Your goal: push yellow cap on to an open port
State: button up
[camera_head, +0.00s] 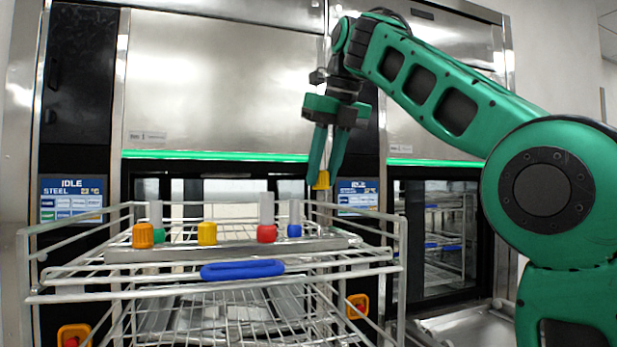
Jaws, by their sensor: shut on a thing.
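My gripper (322,176) is shut on a small yellow cap (322,181) and holds it above the right end of a grey metal bar (185,255) on the rack. The bar carries an orange cap (143,236), a green cap (158,234), a second yellow cap (207,234), a red cap (267,234) and a blue cap (294,231). Pale upright cylinders stand at the green, red and blue caps. I cannot make out clearly which port is open, or whether the held cap touches anything below.
The bar rests on a wire rack (60,297) with a blue handle (242,270). Behind it are two steel washers with screens reading IDLE (72,199). A glass door (436,240) is at the right. My green arm comes in from the right.

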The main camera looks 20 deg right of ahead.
jog(key=shift+w+d+f, duration=0.1)
jog(key=shift+w+f, duration=0.1)
jog(key=shift+w, duration=0.05)
send_over(321, 230)
jog(key=shift+f, duration=2.95)
jog(key=shift+s+d, duration=0.1)
jog(key=shift+s, duration=0.05)
jog(key=shift+f, duration=1.1)
jog(key=shift+w+f, duration=0.2)
jog(key=shift+f, duration=0.4)
jog(key=o, duration=1.1)
